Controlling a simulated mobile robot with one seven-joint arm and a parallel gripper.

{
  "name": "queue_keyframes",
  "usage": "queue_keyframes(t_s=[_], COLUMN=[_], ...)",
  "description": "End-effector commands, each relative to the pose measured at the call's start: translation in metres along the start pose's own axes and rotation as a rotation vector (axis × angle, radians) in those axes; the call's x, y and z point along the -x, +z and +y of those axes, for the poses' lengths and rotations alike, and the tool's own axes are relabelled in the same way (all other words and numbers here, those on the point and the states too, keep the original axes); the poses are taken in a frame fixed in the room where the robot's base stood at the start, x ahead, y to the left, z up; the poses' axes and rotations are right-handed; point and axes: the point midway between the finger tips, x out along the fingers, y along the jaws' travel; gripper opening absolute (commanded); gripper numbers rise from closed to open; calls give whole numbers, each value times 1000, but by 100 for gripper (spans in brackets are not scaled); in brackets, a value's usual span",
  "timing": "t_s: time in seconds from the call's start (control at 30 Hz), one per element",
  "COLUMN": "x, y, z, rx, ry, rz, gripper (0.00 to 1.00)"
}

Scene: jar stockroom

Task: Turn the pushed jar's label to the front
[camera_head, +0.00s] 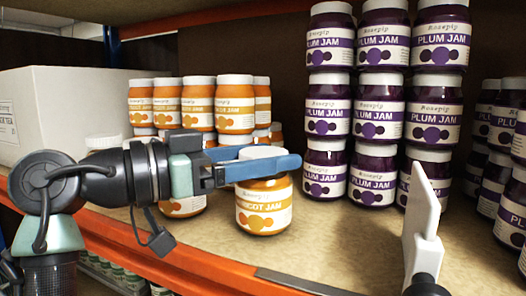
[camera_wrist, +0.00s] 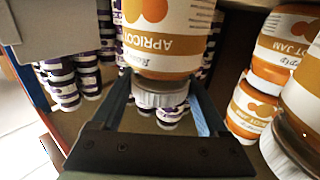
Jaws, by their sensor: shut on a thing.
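The apricot jam jar (camera_head: 264,208) stands upright on the shelf board near its front edge, apart from the other jars. My gripper (camera_head: 268,160) comes in from the left and is shut on this jar's white lid.
Several apricot jars (camera_head: 235,103) stand stacked behind; one (camera_head: 183,207) stands close left, under my arm. Stacked plum jam jars (camera_head: 376,120) stand behind to the right. A white box (camera_head: 60,105) is at left. A white upright panel (camera_head: 424,210) stands front right. The orange shelf edge (camera_head: 200,268) runs along the front.

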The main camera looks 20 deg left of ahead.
Motion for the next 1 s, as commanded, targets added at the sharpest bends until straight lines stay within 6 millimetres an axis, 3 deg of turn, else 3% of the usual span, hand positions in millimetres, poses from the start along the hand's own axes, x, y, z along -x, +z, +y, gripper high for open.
queue_keyframes(t_s=[1.0], x=[0], y=[4], z=[0], rx=[0], ry=[6], rz=[1], gripper=[0])
